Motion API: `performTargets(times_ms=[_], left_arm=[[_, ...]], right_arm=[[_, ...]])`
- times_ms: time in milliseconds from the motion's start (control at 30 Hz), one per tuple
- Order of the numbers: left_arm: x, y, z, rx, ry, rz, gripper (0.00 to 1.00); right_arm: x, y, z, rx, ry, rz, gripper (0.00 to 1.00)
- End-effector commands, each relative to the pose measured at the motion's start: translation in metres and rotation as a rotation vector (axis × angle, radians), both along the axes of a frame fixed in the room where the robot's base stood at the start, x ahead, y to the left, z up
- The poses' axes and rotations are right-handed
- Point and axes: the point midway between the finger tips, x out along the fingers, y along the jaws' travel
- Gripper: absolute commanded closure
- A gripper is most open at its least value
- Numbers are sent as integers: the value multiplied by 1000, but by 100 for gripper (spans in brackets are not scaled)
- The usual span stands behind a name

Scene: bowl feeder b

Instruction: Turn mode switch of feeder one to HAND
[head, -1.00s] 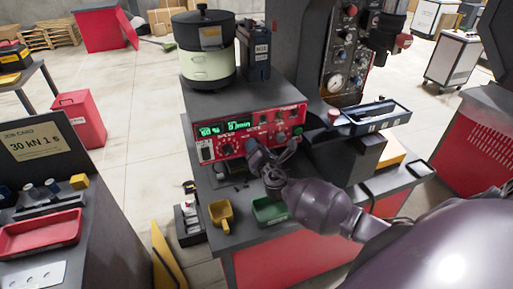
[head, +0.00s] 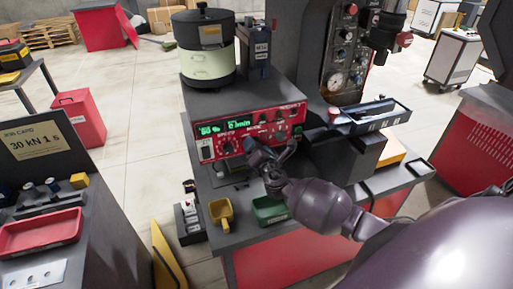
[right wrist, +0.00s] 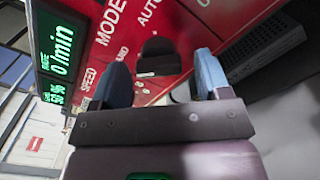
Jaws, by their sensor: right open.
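The red feeder control panel (head: 210,152) with its green display (head: 226,129) sits below the feeder bowl (head: 207,62). My right gripper (head: 268,147) is in front of the panel's lower right part. In the right wrist view, the black mode switch knob (right wrist: 158,57) stands on the red panel under the words MODE and AUTO. My open right gripper (right wrist: 160,85) has its two blue-grey fingertips on either side of the knob, seemingly a little short of it. I cannot tell whether they touch it. The HAND label is not clearly readable. My left gripper is out of view.
A green tray (head: 268,212) and a yellow scoop (head: 221,212) lie on the bench below the panel. A dark tray (head: 376,116) sits to the right. A speed knob (head: 227,148) is left of my right gripper.

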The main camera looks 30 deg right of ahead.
Motion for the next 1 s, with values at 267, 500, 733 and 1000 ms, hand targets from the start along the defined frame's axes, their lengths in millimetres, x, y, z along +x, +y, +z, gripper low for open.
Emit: performTargets(times_ms=[267,500,733,1000], left_arm=[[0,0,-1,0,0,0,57],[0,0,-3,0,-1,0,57],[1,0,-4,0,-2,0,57],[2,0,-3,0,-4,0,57]], right_arm=[[-39,9,-2,1,2,1,30],[-78,18,-2,1,3,0,30],[-99,23,-1,0,1,0,30],[-103,24,0,-1,1,-1,30]])
